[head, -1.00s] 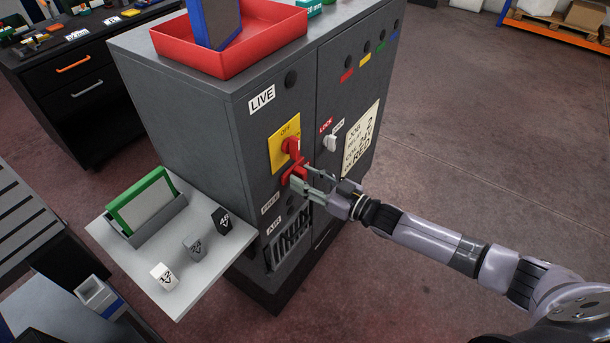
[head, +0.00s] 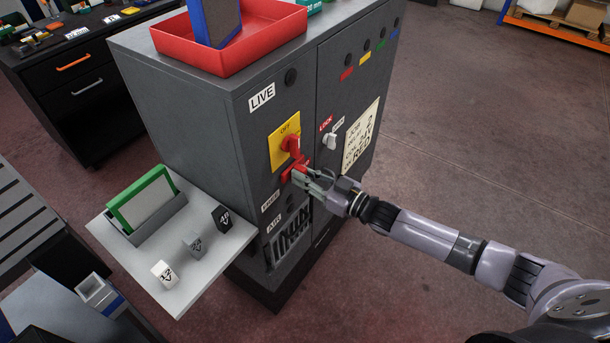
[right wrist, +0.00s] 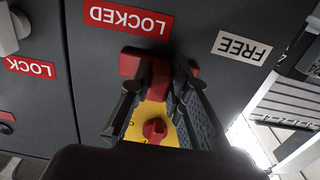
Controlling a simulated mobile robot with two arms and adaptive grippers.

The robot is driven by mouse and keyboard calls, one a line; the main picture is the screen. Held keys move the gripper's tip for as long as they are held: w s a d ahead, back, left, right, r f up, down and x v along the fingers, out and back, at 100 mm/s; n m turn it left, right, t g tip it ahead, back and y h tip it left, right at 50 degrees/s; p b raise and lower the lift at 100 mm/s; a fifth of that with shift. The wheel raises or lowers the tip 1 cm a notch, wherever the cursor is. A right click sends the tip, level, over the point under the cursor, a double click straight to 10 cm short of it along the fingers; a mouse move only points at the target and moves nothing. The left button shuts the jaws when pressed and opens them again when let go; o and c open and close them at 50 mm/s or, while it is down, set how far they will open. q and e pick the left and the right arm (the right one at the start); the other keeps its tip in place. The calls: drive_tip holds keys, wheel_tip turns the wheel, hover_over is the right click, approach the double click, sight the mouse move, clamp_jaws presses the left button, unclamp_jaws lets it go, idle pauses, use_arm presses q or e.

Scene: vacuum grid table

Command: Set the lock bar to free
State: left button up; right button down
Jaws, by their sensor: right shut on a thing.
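The red lock bar (head: 297,167) is on the front of the grey cabinet (head: 200,110), just below the red rotary switch (head: 291,145) on its yellow plate. My right gripper (head: 299,174) is shut on the lock bar. In the right wrist view, the bar (right wrist: 130,66) shows between and beside the fingers, close to the upside-down LOCKED label (right wrist: 128,20). The FREE label (right wrist: 241,47) is to the right there, apart from the bar. The fingers hide the bar's middle. My left gripper is not in view.
A white key switch (head: 330,142) with a LOCK label is right of the bar. A red tray (head: 250,62) is on the cabinet top. A side shelf (head: 205,270) holds a green-framed panel (head: 143,200) and small marked blocks. The floor at right is clear.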

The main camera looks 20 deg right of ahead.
idle(0.4)
drive_tip(key=s+a+p, duration=0.1)
drive_tip(key=a, duration=0.1)
drive_tip(key=s+a+p, duration=0.1)
drive_tip(key=s+a, duration=0.1)
drive_tip(key=shift+s+a, duration=0.25)
drive_tip(key=c, duration=1.5)
unclamp_jaws()
drive_tip(key=shift+d, duration=0.1)
drive_tip(key=shift+s+d+f, duration=0.1)
drive_tip(key=shift+s+d, duration=0.05)
drive_tip(key=shift+d, duration=0.05)
drive_tip(key=v, duration=1.1)
drive_tip(key=shift+s+d, duration=0.1)
drive_tip(key=shift+s, duration=0.1)
